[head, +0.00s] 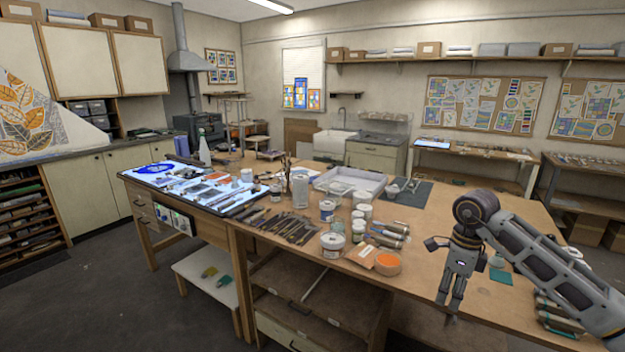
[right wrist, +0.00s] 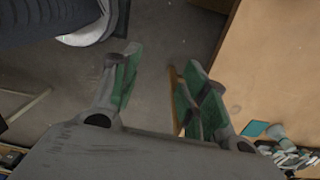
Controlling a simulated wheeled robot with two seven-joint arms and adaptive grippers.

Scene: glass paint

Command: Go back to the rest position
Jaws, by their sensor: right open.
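My right gripper (head: 449,306) hangs pointing down at the right side of the head view, by the front edge of the worktable (head: 520,283). In the right wrist view its two green-padded fingers (right wrist: 163,88) stand apart, with no object seen between them. Dark floor (right wrist: 165,30) shows below them, and the table top (right wrist: 275,65) lies to the right. My left gripper is not in the head view.
An orange-topped round container (head: 387,263), a white jar (head: 332,244) and several tools (head: 290,227) stand or lie on the table left of my right gripper. A small teal piece (head: 501,276) lies just right of it. Green-ended items (head: 556,318) lie under my forearm.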

